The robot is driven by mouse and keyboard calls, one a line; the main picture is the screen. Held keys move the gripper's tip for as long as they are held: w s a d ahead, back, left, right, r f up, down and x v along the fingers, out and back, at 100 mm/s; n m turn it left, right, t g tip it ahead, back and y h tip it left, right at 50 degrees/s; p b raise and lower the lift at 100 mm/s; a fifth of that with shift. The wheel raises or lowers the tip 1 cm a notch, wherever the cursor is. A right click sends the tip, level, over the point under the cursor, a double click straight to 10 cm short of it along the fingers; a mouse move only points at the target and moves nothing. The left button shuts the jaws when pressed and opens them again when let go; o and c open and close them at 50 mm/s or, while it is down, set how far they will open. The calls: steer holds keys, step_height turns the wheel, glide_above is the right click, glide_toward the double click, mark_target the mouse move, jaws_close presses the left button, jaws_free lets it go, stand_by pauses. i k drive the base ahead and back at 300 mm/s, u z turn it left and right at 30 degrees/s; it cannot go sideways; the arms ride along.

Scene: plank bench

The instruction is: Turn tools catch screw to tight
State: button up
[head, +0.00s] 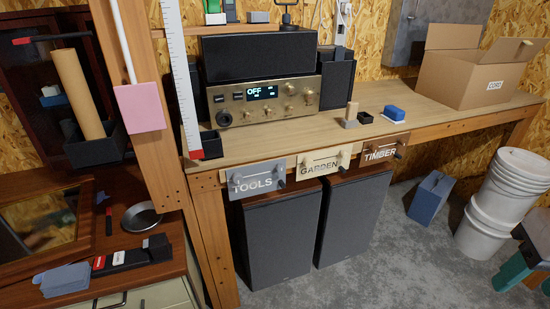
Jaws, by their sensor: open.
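The grey TOOLS plate (256,183) is fixed to the front edge of the bench, left of the other two label plates. A small dark knob (281,170), which looks like its catch screw, sits at its right end. A small light fitting shows near the plate's upper left. The screw is too small to tell how tight it is. The GARDEN plate (319,168) and the TIMBER plate (379,153) follow to the right, with similar small fittings. My gripper is not in view.
Two dark speakers (278,232) stand under the plates. An amplifier (264,100), a blue block (394,112) and a cardboard box (477,82) are on the bench. A wooden post (150,125) stands left.

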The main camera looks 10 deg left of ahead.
mark_target(280, 170)
steer(key=z, duration=1.3)
steer(key=k, duration=0.8)
steer(key=u, duration=1.25)
steer(key=i, duration=0.5)
steer(key=z, duration=0.05)
